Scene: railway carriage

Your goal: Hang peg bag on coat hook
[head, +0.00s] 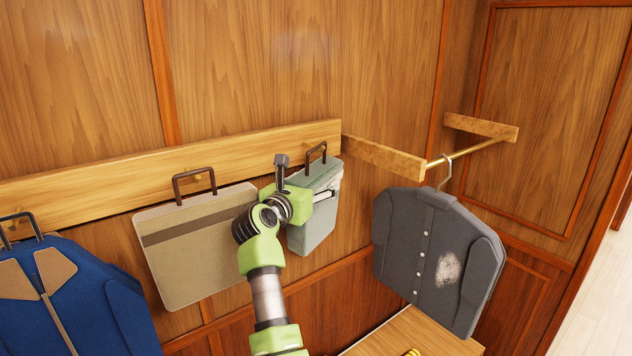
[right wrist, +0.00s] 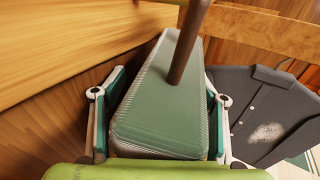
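A grey-green box-shaped bag (head: 316,228) with a dark handle (head: 317,150) is upright at the right end of the wooden rail (head: 240,150), its handle in front of the rail. I take it to be the peg bag. My right gripper (head: 325,192) is around its upper part. Whether the handle is over a hook cannot be told. My left gripper is not in view.
A beige bag (head: 195,265) and a blue garment-like bag (head: 75,300) hang by handles from the rail to the left. A dark grey jacket (head: 430,250) on a hanger hangs from a brass rod (head: 480,150) at right. A wooden surface (head: 415,335) lies below.

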